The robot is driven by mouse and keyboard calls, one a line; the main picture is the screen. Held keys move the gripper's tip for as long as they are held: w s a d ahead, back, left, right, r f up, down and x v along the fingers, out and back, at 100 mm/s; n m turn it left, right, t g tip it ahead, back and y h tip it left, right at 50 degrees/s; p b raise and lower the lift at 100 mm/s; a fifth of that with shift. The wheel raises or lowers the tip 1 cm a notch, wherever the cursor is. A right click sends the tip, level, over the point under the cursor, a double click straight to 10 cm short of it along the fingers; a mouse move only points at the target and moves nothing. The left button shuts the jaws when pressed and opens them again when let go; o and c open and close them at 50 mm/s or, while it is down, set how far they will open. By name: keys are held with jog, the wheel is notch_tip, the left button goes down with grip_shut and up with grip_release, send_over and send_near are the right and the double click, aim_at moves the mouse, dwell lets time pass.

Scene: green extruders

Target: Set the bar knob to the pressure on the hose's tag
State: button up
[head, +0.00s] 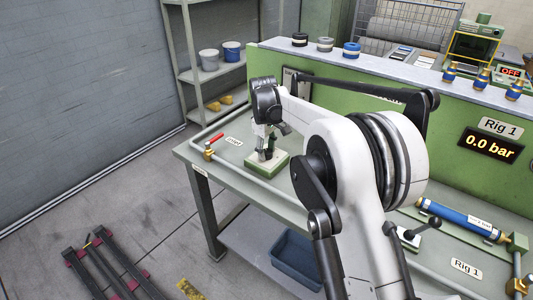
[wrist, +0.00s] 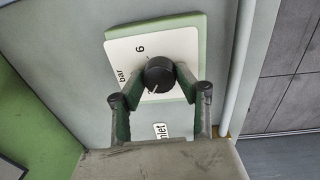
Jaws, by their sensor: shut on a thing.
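The bar knob (wrist: 159,72) is a round black knob on a white plate (wrist: 127,50) with a green edge, marked "bar" and "6". My gripper (wrist: 157,84) is shut on the knob, one finger on each side. In the head view my gripper (head: 267,142) reaches down to the green-edged knob block (head: 262,170) on the bench. The pointer mark on the knob is too small to read. A blue hose (head: 447,213) lies at the right of the bench. Its white tag (head: 481,224) is too small to read.
A display (head: 490,145) under a "Rig 1" sign reads 0.0 bar. A red-handled valve (head: 212,143) sits on the pipe by the "Inlet" label (head: 234,141). The green back panel (head: 268,68) stands behind the bench. A blue bin (head: 295,262) is below.

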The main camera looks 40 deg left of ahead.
jog(key=shift+n, duration=0.5)
jog(key=o, duration=1.1)
jog(key=shift+r, duration=0.1)
jog(key=r, duration=1.1)
jog(key=shift+s+r, duration=0.4)
